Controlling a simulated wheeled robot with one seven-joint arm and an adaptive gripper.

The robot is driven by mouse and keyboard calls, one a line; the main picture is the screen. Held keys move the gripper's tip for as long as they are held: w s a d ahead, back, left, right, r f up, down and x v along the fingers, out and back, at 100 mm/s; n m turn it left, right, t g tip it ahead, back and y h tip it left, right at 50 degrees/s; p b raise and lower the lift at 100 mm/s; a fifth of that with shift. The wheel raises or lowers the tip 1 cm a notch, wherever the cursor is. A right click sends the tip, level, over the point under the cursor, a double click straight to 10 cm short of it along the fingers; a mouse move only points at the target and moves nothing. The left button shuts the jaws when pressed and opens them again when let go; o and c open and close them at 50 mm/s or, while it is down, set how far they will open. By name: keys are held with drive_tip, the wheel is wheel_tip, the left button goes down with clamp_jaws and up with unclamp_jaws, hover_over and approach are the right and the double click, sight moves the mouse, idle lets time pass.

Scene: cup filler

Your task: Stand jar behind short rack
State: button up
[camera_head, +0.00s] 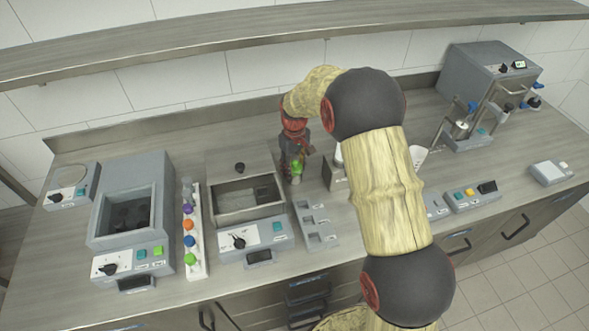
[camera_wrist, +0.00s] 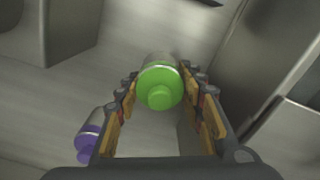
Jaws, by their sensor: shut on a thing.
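My gripper (camera_head: 293,168) is beside the right wall of the middle bath, low over the counter. It is shut on a jar with a green lid (camera_wrist: 160,84); the lid also shows in the head view (camera_head: 297,166). The jar sits between both fingers, lid toward the wrist camera. I cannot tell whether its base touches the counter. A low grey rack (camera_head: 318,240) with several square slots lies in front of my gripper, to the right of the bath; I cannot tell whether it is the short rack. A white rack (camera_head: 203,262) with several coloured lids stands left of the bath.
A purple-lidded jar (camera_wrist: 90,135) is close to my left finger in the wrist view. The middle bath (camera_head: 220,197) is close on the left in the head view. A small metal box (camera_head: 335,178) is right of my gripper. A shelf (camera_head: 240,38) runs above the back.

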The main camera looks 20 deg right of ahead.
drive_tip(key=shift+f, duration=0.1)
drive_tip(key=o, duration=1.2)
drive_tip(key=shift+o, duration=0.3)
